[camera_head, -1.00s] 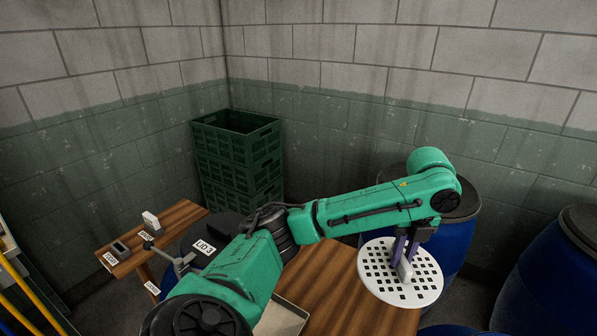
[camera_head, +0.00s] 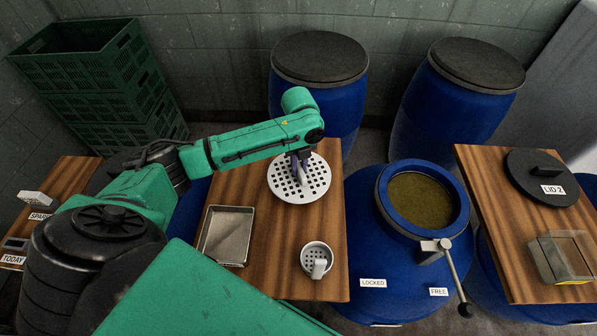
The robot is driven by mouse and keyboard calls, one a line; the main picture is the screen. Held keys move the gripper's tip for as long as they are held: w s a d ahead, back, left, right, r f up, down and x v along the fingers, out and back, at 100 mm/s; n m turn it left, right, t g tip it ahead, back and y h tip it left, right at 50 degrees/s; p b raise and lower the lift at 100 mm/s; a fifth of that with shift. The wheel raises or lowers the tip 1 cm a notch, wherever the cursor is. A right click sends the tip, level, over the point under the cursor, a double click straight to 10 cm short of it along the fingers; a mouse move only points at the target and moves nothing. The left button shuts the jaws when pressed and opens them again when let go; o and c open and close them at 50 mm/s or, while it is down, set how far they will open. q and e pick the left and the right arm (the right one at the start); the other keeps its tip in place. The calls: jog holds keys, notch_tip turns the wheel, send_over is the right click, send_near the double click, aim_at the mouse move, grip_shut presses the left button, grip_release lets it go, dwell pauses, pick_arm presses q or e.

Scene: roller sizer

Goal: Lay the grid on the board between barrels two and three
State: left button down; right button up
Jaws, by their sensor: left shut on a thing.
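The grid is a round white disc with square holes (camera_head: 283,186) and an upright handle. My left gripper (camera_head: 301,172) is shut on this handle. The grid is over the far part of the middle wooden board (camera_head: 270,255); I cannot tell whether it touches the wood. An open blue barrel (camera_head: 384,190) with brownish contents stands right of this board. The barrel on the board's left is mostly hidden by my left arm. My right gripper is not in view.
A metal tray (camera_head: 227,236) and a small perforated cup (camera_head: 318,259) are on the middle board. A lever (camera_head: 452,272) sticks out by the LOCKED and FREE labels. Lid 2 (camera_head: 530,170) and a clear box (camera_head: 563,257) are on the right board. Two closed barrels stand behind.

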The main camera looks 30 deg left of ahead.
aim_at(299, 176)
pick_arm(q)
notch_tip(299, 176, down, 4)
jog(key=shift+f, duration=0.1)
jog(key=shift+f, duration=0.1)
jog(key=c, duration=0.8)
grip_release()
jog(key=shift+d, duration=0.1)
notch_tip(299, 176, up, 12)
jog(key=shift+r+b, duration=0.15)
jog(key=shift+b, duration=0.35)
